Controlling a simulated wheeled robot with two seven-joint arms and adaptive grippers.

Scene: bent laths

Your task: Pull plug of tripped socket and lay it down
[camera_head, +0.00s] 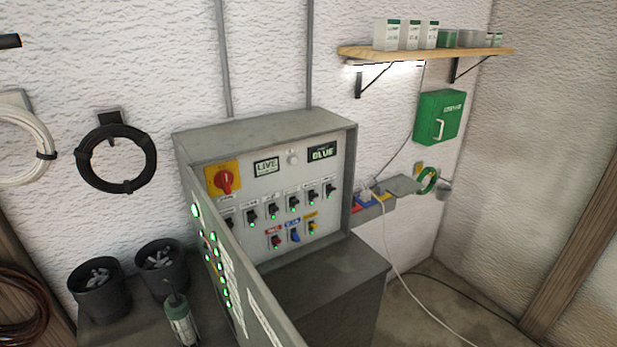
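A grey switch cabinet (265,135) stands against the wall with its door swung open. Its label plate (321,152) reads BLUE, and another (266,167) reads LIVE. Below are a red switch (276,241), a blue switch (295,236) and a yellow switch (312,227). Green lights show at the red and yellow ones; I see none at the blue one. Right of the cabinet, coloured sockets (361,205) sit on the wall. A whitish plug (366,195) appears to be there, partly hidden; a white cable (388,245) runs down from that area. Neither gripper is in view.
A grey ledge (404,184) is right of the sockets. A green box (438,117) hangs above it, under a wooden shelf (425,52). The open cabinet door (228,265) juts forward. Two black bins (98,289) stand at left. Floor at right is mostly clear.

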